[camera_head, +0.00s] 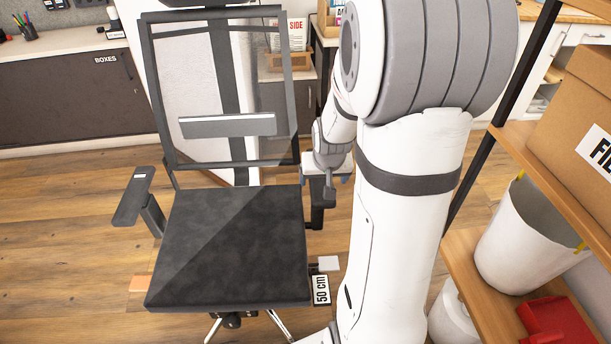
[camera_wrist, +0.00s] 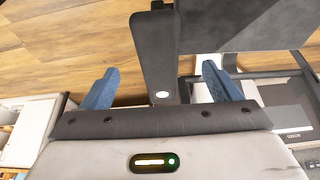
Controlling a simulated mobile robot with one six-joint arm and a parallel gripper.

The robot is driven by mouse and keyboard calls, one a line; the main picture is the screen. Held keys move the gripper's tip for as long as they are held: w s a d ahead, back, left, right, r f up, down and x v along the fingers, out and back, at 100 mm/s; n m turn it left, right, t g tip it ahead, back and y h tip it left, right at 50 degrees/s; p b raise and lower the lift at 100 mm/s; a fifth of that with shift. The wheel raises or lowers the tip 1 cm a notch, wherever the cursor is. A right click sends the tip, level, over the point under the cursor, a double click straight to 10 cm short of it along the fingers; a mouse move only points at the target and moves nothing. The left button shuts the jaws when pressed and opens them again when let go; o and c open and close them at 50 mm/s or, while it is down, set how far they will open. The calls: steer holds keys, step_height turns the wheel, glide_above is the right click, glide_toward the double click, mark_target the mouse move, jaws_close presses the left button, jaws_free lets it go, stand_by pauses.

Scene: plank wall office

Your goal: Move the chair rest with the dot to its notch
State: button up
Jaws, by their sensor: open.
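The office chair (camera_head: 235,240) has a dark seat and a mesh back, and stands left of my arm. In the wrist view, a dark chair rest with a white dot (camera_wrist: 160,60) reaches in between the two blue fingers of my gripper (camera_wrist: 160,68). The fingers are open, one on each side of the rest, with gaps visible. In the head view my gripper (camera_head: 327,180) is at the chair's right armrest, hiding most of it; its dark post (camera_head: 317,215) shows below. The left armrest (camera_head: 133,196) bears a small white label. I cannot make out a notch.
A wooden shelf (camera_head: 480,270) with a white bin (camera_head: 525,238) and a cardboard box (camera_head: 575,120) stands right. Floor at left is clear.

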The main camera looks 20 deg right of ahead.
mark_target(322, 190)
steer(key=shift+w+d+f, duration=0.2)
steer(key=shift+d+f, duration=0.05)
steer(key=shift+f, duration=0.3)
steer(key=b+x, duration=0.1)
steer(key=x, duration=0.6)
steer(key=shift+w+f, duration=0.1)
steer(key=shift+f, duration=0.05)
steer(key=shift+c, duration=0.2)
